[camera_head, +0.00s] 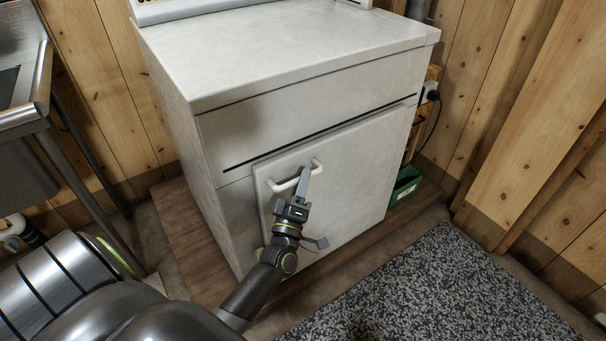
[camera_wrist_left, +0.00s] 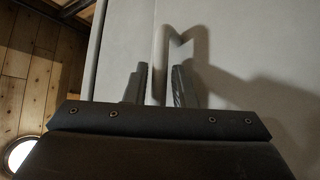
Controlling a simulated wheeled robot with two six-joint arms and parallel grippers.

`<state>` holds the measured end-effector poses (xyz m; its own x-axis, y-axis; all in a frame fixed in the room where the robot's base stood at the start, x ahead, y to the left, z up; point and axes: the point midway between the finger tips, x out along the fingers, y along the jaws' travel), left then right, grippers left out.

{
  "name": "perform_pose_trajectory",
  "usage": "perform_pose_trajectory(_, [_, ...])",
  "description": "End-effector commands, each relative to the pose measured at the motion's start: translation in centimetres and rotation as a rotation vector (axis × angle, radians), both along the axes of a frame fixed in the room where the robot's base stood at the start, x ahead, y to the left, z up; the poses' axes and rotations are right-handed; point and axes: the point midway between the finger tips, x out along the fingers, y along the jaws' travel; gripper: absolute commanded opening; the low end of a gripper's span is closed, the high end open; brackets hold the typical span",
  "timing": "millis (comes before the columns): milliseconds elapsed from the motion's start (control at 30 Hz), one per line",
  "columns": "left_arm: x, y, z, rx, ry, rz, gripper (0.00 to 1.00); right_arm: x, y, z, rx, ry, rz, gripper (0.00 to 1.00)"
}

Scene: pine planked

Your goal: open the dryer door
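A white bar handle (camera_head: 285,184) sits near the door's upper left. My left gripper (camera_head: 302,180) is at the handle, its fingers reaching up to the bar. In the left wrist view the gripper (camera_wrist_left: 160,85) is open, with a finger on each side of the handle (camera_wrist_left: 159,55) and gaps showing. Whether a finger touches the bar I cannot tell. My right gripper is not in view.
A metal sink unit (camera_head: 35,110) stands at the left. A dark speckled mat (camera_head: 440,290) lies on the floor at right front. A green box (camera_head: 405,186) sits beside the dryer's right side. The floor before the door's right part is clear.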

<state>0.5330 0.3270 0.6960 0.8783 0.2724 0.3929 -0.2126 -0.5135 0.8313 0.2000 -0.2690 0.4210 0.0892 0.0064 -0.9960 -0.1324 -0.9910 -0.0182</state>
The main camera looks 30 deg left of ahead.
Motion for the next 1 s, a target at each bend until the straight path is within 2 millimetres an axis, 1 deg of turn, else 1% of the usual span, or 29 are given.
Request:
perform_pose_trajectory(33, [0.48, 0.13, 0.3, 0.0, -0.001, 0.0, 0.23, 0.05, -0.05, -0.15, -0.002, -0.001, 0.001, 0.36])
perform_pose_trajectory(133, [0.94, 0.29, 0.42, 0.0, 0.001, 0.0, 0.23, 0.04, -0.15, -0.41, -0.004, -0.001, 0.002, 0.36])
perform_pose_trajectory(433, [1.1, 0.35, 0.45, 0.0, 0.001, 0.0, 0.23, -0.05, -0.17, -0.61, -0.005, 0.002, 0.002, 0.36])
perform_pose_trajectory(467, [1.1, 0.35, 0.46, 0.0, 0.001, 0.0, 0.21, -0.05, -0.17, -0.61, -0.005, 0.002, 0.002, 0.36])
perform_pose_trajectory(600, [1.09, 0.34, 0.45, 0.0, 0.001, 0.0, 0.02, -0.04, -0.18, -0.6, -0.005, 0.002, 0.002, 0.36])
perform_pose_trajectory(633, [1.08, 0.34, 0.44, 0.0, 0.001, 0.0, 0.0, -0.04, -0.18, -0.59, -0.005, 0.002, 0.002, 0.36])
perform_pose_trajectory(1000, [1.06, 0.28, 0.46, -0.002, 0.001, 0.006, 0.0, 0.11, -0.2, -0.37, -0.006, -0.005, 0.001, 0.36])
